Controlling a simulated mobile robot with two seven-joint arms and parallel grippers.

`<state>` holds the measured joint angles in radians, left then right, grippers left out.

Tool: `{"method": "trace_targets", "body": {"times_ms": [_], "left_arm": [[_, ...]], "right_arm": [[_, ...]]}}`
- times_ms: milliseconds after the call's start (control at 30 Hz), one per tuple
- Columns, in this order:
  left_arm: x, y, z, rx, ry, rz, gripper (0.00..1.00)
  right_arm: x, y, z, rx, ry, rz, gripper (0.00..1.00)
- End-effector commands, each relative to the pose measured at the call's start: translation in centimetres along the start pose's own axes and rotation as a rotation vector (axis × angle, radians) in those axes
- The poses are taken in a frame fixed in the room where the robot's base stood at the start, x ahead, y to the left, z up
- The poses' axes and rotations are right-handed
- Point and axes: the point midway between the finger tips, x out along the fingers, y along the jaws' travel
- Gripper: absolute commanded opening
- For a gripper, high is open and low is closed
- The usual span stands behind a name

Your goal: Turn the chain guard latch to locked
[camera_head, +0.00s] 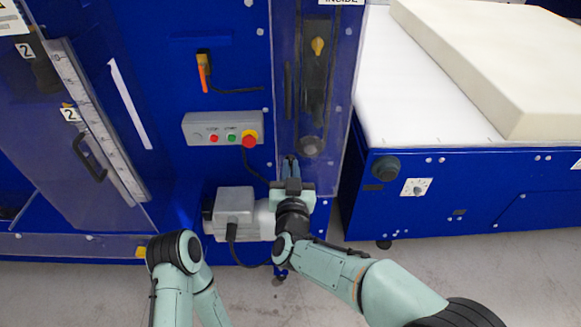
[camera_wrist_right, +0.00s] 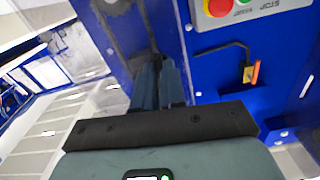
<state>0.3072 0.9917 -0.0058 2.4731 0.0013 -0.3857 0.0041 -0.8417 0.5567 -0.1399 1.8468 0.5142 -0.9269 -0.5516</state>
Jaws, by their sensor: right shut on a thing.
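The chain guard (camera_head: 340,110) is a tall clear panel on the blue machine, with a dark slot and a round dark knob behind it. My right gripper (camera_head: 290,160) is at the lower left part of this guard, fingers pointing up. In the right wrist view the two blue-grey fingers (camera_wrist_right: 157,62) are close together, with their tips at the dark guard edge. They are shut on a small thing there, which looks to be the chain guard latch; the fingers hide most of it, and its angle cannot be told. My left gripper is out of view; only part of the left arm shows.
A grey button box (camera_head: 222,128) with a red stop button is left of the guard. An orange-handled switch (camera_head: 203,75) is above it. A grey motor (camera_head: 235,206) sits close left of my right wrist. A foam block (camera_head: 500,60) lies on the white table at right.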

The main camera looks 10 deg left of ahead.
Motion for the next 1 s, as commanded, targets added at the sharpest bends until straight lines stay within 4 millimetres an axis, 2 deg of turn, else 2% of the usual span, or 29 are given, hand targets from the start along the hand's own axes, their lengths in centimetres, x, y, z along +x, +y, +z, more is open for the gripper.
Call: {"method": "trace_targets", "body": {"times_ms": [300, 800, 833, 900, 1000], "left_arm": [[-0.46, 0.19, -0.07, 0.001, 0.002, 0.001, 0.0], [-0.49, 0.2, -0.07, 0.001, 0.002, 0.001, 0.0], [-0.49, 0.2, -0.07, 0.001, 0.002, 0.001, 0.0], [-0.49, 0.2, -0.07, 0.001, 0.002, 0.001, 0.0], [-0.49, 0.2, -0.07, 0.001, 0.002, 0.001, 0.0]], "right_arm": [[-0.01, -0.05, 0.05, -0.104, -0.002, -0.001, 0.0], [-0.01, -0.03, 0.08, -0.121, -0.002, -0.001, 0.0], [-0.01, -0.03, 0.08, -0.121, -0.002, -0.001, 0.2], [-0.01, -0.02, 0.08, -0.12, -0.001, -0.001, 0.36], [-0.01, -0.02, 0.06, -0.12, -0.001, -0.001, 0.36]]}}
